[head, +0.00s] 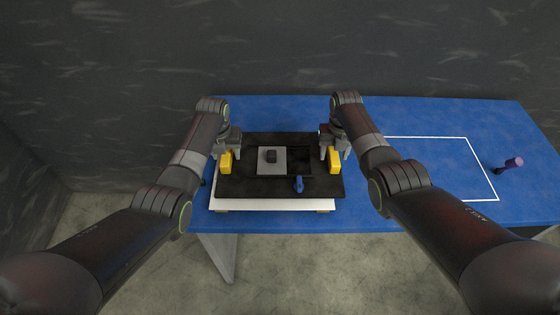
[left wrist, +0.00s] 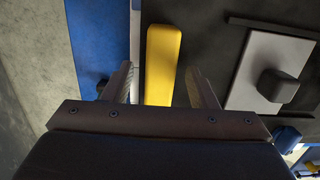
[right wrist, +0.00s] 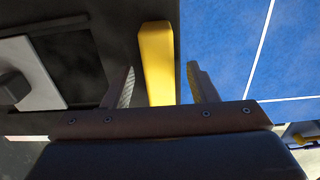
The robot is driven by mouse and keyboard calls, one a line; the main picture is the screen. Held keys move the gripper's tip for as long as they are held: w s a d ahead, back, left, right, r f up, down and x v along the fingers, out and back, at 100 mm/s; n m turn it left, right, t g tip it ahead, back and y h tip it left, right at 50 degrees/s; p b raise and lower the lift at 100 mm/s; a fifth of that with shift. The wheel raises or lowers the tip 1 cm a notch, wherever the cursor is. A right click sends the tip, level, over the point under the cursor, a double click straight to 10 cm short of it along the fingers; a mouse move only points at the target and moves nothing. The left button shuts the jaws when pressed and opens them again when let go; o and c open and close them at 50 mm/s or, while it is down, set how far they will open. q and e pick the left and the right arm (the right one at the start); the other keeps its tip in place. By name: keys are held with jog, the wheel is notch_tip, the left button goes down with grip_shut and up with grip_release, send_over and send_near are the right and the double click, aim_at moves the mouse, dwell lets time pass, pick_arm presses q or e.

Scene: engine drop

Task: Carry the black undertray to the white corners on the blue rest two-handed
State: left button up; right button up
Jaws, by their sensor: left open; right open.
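The black undertray (head: 322,185) lies flat on a white block or board (head: 270,205) at the left part of the blue rest (head: 420,115). It has a yellow handle on its left side (head: 226,161) and another on its right side (head: 334,161). My left gripper (left wrist: 160,85) is open, with its fingers on either side of the left yellow handle (left wrist: 164,60). My right gripper (right wrist: 160,85) is open, with its fingers on either side of the right yellow handle (right wrist: 156,60). The white corners (head: 468,138) show as a white outline to the right, partly hidden by my right arm.
A grey plate (head: 270,168) with a dark block (head: 271,156) and a blue item (head: 299,184) sit on the undertray. A purple-handled tool (head: 513,162) lies right of the white outline. Inside the outline the blue surface looks clear.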

pick_arm(q)
jog(key=shift+f, duration=0.35)
pick_arm(e)
jog(key=shift+f, duration=0.35)
pick_arm(q)
jog(key=shift+c, duration=0.3)
pick_arm(e)
jog(key=shift+c, duration=0.3)
pick_arm(q)
grip_shut()
pick_arm(e)
grip_shut()
pick_arm(q)
jog(key=shift+w+r, duration=0.2)
jog(key=shift+r, duration=0.05)
pick_arm(e)
jog(key=shift+w+r, duration=0.15)
jog(key=shift+r, duration=0.05)
pick_arm(q)
jog(key=shift+w, duration=0.1)
pick_arm(e)
jog(key=shift+w, duration=0.1)
